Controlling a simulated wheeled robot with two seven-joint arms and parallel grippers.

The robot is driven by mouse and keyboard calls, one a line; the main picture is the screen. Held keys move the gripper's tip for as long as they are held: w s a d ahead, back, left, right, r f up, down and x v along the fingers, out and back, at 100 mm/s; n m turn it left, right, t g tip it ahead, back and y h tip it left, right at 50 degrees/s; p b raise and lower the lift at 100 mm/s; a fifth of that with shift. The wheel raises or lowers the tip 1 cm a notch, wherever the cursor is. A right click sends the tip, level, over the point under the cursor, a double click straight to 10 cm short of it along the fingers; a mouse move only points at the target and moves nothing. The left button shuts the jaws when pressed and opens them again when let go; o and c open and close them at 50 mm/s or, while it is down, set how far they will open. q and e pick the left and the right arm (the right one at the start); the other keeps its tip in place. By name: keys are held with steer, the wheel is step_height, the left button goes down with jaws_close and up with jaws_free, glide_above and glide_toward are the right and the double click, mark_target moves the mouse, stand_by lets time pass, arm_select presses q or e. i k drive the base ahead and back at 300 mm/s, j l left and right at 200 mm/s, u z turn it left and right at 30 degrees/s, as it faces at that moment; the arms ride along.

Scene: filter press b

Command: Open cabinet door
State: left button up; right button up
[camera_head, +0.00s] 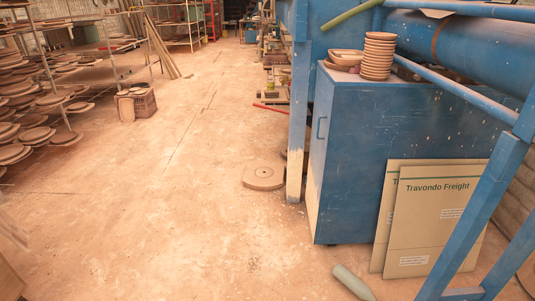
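A blue metal cabinet (365,140) stands right of the middle, under the blue press frame. Its narrow front with the door (318,150) faces left and is seen at a steep angle. The door looks shut. A small blue handle (322,128) sits on the door's upper part. A stack of brown round plates (377,56) and a shallow dish with small items (345,59) rest on the cabinet top. Neither of my grippers shows in this view.
Cardboard sheets marked "Travondo Freight" (430,215) lean on the cabinet's side. A blue post (298,120) stands close by the door. A round disc (263,176) and a greenish cylinder (352,283) lie on the floor. Shelves (50,80) line the left; the middle floor is clear.

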mark_target(322, 96)
steer(key=i+j+z, duration=0.15)
steer(key=i+z, duration=0.15)
steer(key=i, duration=0.15)
steer(key=i+j+z, duration=0.25)
steer(key=i+j, duration=0.05)
steer(key=i, duration=0.1)
